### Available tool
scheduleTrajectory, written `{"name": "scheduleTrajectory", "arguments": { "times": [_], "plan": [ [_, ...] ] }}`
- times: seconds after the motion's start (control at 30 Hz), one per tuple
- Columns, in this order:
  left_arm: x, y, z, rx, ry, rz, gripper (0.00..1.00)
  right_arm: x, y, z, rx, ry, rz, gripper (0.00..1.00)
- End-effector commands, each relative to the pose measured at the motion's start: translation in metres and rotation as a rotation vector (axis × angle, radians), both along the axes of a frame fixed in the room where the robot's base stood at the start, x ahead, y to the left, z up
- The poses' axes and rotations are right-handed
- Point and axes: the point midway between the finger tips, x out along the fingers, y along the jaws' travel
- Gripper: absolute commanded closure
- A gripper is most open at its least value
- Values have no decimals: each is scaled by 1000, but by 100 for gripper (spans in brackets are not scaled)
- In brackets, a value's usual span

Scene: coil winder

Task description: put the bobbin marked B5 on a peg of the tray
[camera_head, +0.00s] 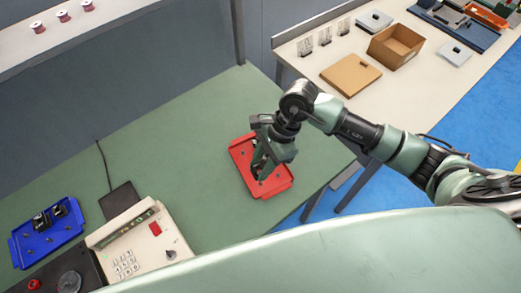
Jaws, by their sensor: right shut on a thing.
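My right gripper (260,172) points down over the red tray (279,187) on the green bench. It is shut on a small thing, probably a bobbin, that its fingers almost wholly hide. I cannot read a B5 mark, nor tell whether the held thing touches a peg. Small dark pegs show on the tray floor beside the fingers. Several reddish bobbins (62,16) stand on the pale shelf at the upper left, their marks too small to read. My left gripper is not in view.
A blue tray (64,238) with black parts lies at the lower left. Near it is a control box with a keypad (125,263). A side table at the upper right holds an open cardboard box (395,46) and a brown board (350,75). The bench's middle is clear.

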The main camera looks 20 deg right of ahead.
Motion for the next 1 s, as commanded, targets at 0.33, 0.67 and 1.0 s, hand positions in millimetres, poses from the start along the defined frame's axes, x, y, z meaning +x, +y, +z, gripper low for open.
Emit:
{"name": "scheduleTrajectory", "arguments": {
  "times": [0.33, 0.67, 1.0],
  "plan": [
    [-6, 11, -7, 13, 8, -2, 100, -3, 0, -17, 0, 1, 9, 100],
    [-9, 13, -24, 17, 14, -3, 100, -3, 1, -47, 1, 0, 9, 100],
    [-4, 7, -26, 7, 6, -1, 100, -3, 0, -53, 0, 0, 9, 100]
  ]
}}
